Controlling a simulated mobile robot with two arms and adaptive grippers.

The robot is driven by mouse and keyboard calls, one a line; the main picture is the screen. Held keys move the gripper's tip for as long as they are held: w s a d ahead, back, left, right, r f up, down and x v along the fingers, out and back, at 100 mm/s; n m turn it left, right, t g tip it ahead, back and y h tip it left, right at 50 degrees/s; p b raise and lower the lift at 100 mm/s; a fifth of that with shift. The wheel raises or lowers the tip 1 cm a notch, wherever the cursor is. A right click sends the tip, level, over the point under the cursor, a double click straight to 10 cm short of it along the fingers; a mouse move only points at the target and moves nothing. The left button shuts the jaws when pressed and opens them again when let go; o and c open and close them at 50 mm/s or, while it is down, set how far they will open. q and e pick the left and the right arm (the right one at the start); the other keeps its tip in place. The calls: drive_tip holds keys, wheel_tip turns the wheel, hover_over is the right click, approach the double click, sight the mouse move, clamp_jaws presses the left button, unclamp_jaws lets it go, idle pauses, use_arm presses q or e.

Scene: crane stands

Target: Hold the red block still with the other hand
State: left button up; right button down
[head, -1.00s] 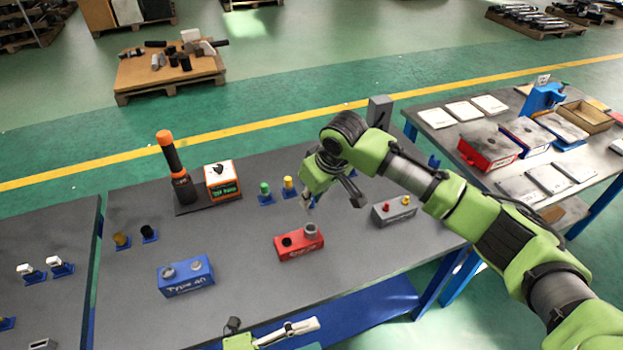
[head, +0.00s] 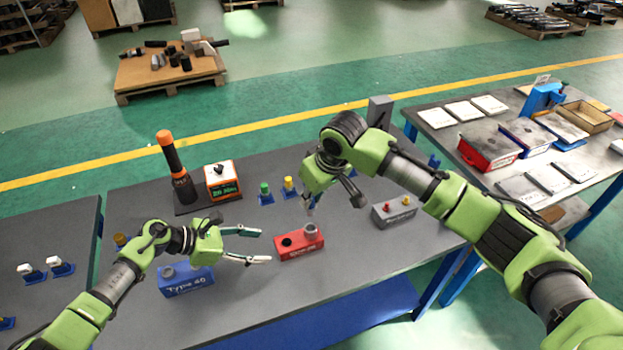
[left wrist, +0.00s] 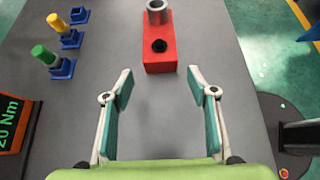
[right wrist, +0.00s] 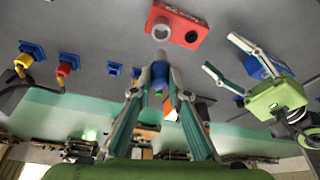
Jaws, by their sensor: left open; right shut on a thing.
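The red block (head: 301,247) lies on the grey bench, with a dark hole and a raised grey ring on top. It also shows in the left wrist view (left wrist: 159,52) and the right wrist view (right wrist: 189,22). My left gripper (head: 265,246) is open and empty. Its fingers point at the block's holed end, spread wider than the block and apart from it. My right gripper (head: 310,202) is just behind the block near its ringed end.
A blue block (head: 187,284) stands beneath my left forearm. A grey block (head: 394,212) is to the right. Green and yellow pieces in blue holders (head: 266,198) stand behind. A boxed display (head: 222,180) is at the back left.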

sight(276, 247)
use_arm(q)
drive_tip(key=shift+x, duration=3.5)
drive_tip(key=c, duration=1.2)
use_arm(e)
drive_tip(key=shift+r+m+t+h, duration=0.15)
drive_tip(key=shift+r+m+h, duration=0.1)
drive_tip(key=shift+m, duration=0.45)
drive_tip(key=shift+r+m+t+h, duration=0.15)
drive_tip(key=shift+r+m, duration=0.1)
drive_tip(key=shift+m, duration=0.45)
